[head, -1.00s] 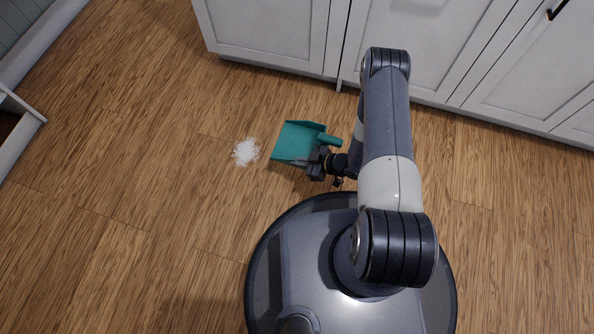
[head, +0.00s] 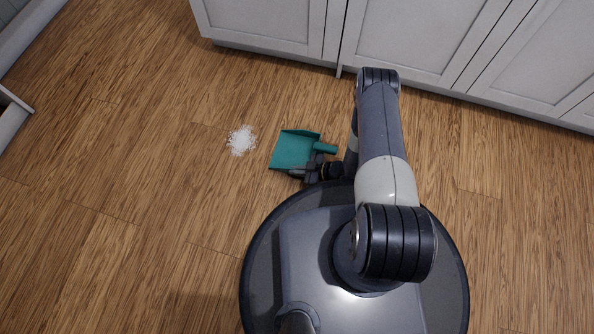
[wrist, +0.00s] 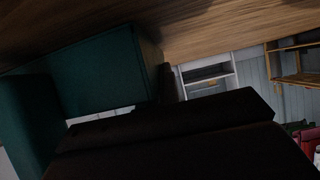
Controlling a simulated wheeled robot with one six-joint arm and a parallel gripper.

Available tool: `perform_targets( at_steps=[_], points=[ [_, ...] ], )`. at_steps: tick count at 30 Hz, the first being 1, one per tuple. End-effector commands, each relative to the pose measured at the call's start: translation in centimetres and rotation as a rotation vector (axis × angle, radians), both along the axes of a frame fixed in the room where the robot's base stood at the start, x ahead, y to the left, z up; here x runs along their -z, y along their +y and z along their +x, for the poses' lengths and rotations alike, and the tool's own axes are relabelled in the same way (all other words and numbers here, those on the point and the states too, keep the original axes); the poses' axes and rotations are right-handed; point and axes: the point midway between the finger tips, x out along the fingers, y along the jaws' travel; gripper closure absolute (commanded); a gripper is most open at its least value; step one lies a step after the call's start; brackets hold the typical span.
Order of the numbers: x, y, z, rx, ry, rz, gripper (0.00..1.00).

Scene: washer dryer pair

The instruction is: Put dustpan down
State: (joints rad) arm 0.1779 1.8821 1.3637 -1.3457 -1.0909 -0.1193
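The teal dustpan (head: 293,150) is in the middle of the head view, with its flat pan to the left and its short handle (head: 325,148) to the right. My gripper (head: 303,172) is at its lower edge, just below the handle, and appears shut on it. The exact grip is hidden. In the wrist view the dustpan (wrist: 100,75) fills the left side in shadow, close against the dark fingers (wrist: 170,120). Whether the pan touches the floor is unclear.
A small pile of white bits (head: 241,140) lies on the wooden floor left of the dustpan. White cabinets (head: 270,25) line the back. A white open piece of furniture (head: 12,118) is at the left edge.

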Motion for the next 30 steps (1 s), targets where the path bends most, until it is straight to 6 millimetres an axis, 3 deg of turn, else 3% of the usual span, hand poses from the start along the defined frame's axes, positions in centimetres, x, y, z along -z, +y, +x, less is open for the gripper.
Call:
perform_targets(
  at_steps=[9, 17, 30],
  points=[
    [0.1, 0.0, 0.1, 0.0, -0.002, 0.0, 1.0],
    [0.1, 0.0, 0.1, 0.0, -0.001, 0.0, 0.75],
    [-0.9, 0.1, 0.3, 0.001, -0.002, 0.0, 0.75]
  ],
)
